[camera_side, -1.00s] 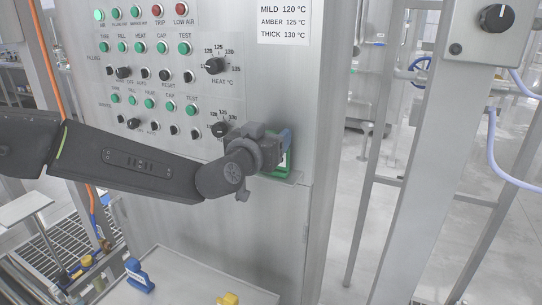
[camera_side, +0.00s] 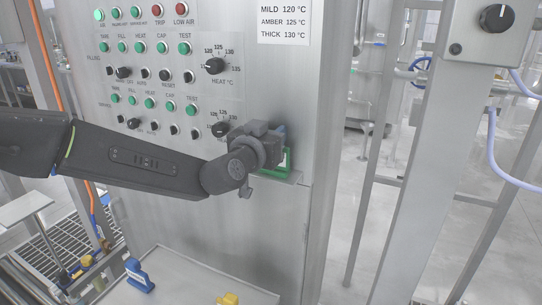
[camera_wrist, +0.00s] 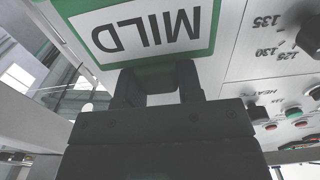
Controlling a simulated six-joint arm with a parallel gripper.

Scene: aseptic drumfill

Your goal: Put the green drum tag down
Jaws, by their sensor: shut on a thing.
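The green drum tag (camera_wrist: 150,30) has a white face reading MILD, upside down in the wrist view. My gripper (camera_wrist: 155,85) is shut on its green lower part. In the side view my gripper (camera_side: 276,148) is at the right edge of the control panel, and it partly hides the green tag (camera_side: 284,166). The tag stands upright just above or on a small metal ledge (camera_side: 292,178); I cannot tell whether its foot touches.
The control panel (camera_side: 250,235) with knobs and buttons is close beside my gripper. A heat knob (camera_side: 221,129) is just left of it. Below, a metal tray (camera_side: 185,270) holds a blue tag (camera_side: 138,275) and a yellow tag (camera_side: 228,299).

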